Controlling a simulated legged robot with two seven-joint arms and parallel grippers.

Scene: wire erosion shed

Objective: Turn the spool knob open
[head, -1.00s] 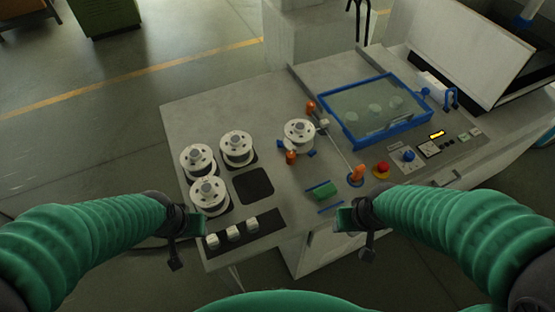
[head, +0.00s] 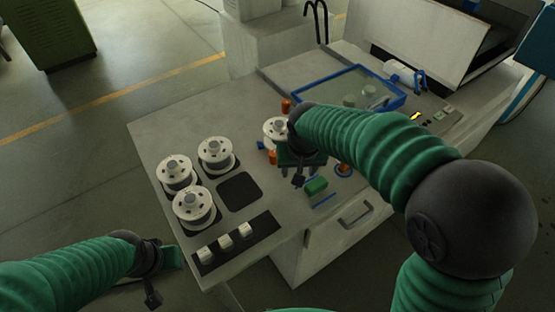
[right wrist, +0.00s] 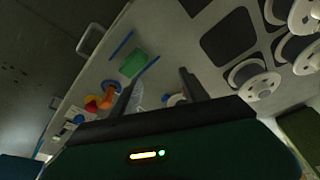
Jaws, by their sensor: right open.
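A white spool (head: 274,129) is mounted on the grey machine top, partly hidden behind my right gripper. A bit of blue (head: 262,145) shows at its left edge; I cannot tell whether this is the spool knob. My right gripper (head: 300,158) is over the machine top, just right of and in front of the spool. In the right wrist view its two dark fingers (right wrist: 157,84) are apart, with nothing gripped; part of a white round piece (right wrist: 176,99) shows between them. My left gripper (head: 172,258) is off the machine's front left edge; its fingers are unclear.
Several white spools (head: 215,153) stand at the left. Orange parts (head: 286,105) flank the mounted spool. A green block (head: 316,186) lies in front of my right gripper. A blue-framed tank (head: 345,95) is behind. White switches (head: 225,242) line the front left edge.

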